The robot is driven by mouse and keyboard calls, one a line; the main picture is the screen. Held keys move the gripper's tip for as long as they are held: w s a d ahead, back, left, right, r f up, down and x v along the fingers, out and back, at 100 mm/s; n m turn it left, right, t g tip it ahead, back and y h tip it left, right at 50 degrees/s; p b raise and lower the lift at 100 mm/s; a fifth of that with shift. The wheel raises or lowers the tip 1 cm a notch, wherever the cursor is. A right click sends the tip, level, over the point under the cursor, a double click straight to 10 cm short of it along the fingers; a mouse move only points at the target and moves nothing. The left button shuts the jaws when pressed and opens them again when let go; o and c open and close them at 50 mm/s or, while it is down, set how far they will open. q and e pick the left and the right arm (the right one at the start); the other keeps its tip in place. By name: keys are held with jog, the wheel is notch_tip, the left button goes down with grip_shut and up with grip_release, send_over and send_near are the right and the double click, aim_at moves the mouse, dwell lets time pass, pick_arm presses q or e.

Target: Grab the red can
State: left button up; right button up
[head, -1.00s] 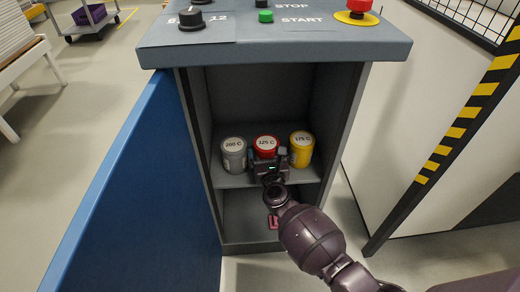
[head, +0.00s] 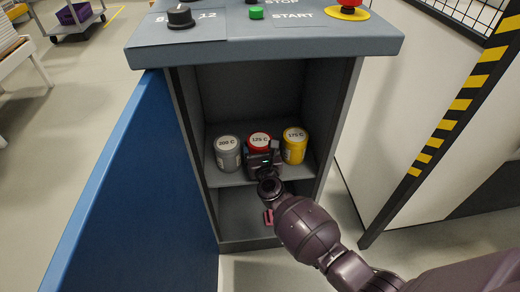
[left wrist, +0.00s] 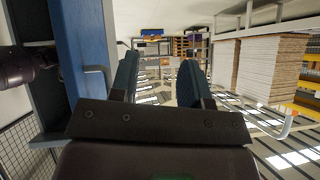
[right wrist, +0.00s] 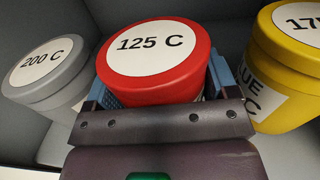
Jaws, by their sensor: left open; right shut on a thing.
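The red can (head: 259,138) stands upright on the cabinet shelf, in the middle of a row of three. Its white lid label reads 125 C, clear in the right wrist view (right wrist: 155,60). My right gripper (head: 262,157) reaches in from the front. Its blue fingers (right wrist: 160,90) are on both sides of the red can and shut on it. The can's lower front is hidden behind the gripper. My left gripper (left wrist: 160,80) is open and empty, away from the cans, facing the room.
A grey can (head: 228,154) marked 200 C stands close on the left, a yellow can (head: 295,148) close on the right. The cabinet's top panel (head: 230,50) overhangs the shelf (head: 232,180). A blue panel (head: 125,190) stands at the left.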

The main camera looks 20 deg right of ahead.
aim_at(259, 139)
jog(key=r, duration=0.1)
jog(key=r+p, duration=0.1)
jog(key=r, duration=0.1)
jog(key=r+p, duration=0.1)
jog(key=r, duration=0.1)
jog(key=shift+w, duration=0.25)
notch_tip(259, 139, up, 4)
jog(key=shift+r+p, duration=0.25)
jog(key=shift+p, duration=0.9)
pick_arm(q)
jog(key=shift+s+a+r+n+y+p, duration=0.1)
jog(key=shift+s+a+r+n+p, duration=0.2)
jog(key=shift+r+p, duration=0.65)
jog(key=shift+s+a+r+n+y+p, duration=0.25)
jog(key=shift+r+p, duration=0.35)
jog(key=shift+p, duration=0.6)
jog(key=shift+s+a+r+n+h+p, duration=0.15)
jog(key=shift+s+r+n+p, duration=0.25)
jog(key=shift+r+p, duration=0.55)
pick_arm(e)
notch_tip(259, 139, up, 11)
jog(key=shift+s+f, duration=0.2)
jog(key=shift+s, duration=0.1)
